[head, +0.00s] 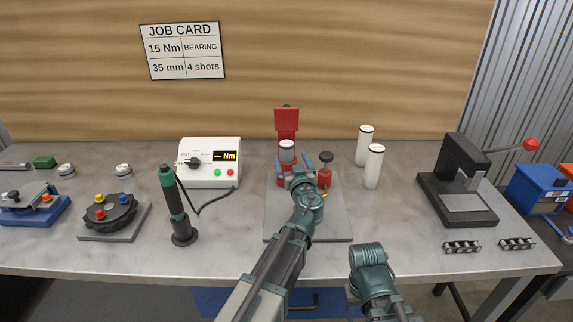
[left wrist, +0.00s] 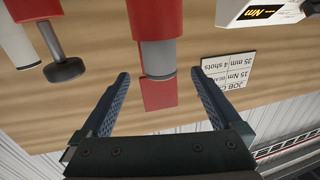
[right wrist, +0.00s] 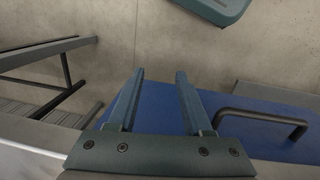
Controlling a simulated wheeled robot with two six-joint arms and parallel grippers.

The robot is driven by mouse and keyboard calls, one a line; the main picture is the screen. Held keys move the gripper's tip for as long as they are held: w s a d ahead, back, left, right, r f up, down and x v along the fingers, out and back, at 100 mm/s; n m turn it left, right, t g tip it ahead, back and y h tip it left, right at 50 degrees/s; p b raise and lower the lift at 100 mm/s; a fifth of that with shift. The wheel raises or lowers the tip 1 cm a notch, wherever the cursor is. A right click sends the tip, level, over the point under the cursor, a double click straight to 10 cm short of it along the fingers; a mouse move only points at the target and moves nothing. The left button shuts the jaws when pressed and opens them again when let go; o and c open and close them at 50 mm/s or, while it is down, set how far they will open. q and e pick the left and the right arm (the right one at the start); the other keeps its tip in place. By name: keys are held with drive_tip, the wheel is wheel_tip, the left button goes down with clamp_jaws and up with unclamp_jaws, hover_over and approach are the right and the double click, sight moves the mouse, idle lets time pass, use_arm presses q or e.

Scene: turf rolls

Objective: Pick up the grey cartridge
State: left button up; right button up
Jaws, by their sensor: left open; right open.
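The grey cartridge (head: 287,147) stands upright in a red holder (head: 287,120) on a grey base plate (head: 335,222). In the left wrist view, which is upside down, the pale grey cartridge (left wrist: 158,58) sticks out of a red sleeve, its darker grey end in line with the gap between the fingertips. My left gripper (head: 294,166) is open and empty, in front of the holder; it also shows in the left wrist view (left wrist: 160,76). I cannot tell how far the cartridge is from the fingertips. My right gripper (right wrist: 160,74) is open and empty, below the bench edge.
A red part with a dark knob (head: 326,157) stands just right of the left gripper. Two white cylinders (head: 374,167) stand farther right, near a black press (head: 458,185). A torque meter (head: 210,160) and an upright driver (head: 175,205) are at left.

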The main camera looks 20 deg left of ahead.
sight(288, 153)
use_arm(q)
drive_tip(key=x, duration=0.5)
drive_tip(key=shift+w+a, duration=0.15)
drive_tip(key=shift+w, duration=0.15)
drive_tip(key=shift+s, duration=0.1)
clamp_jaws()
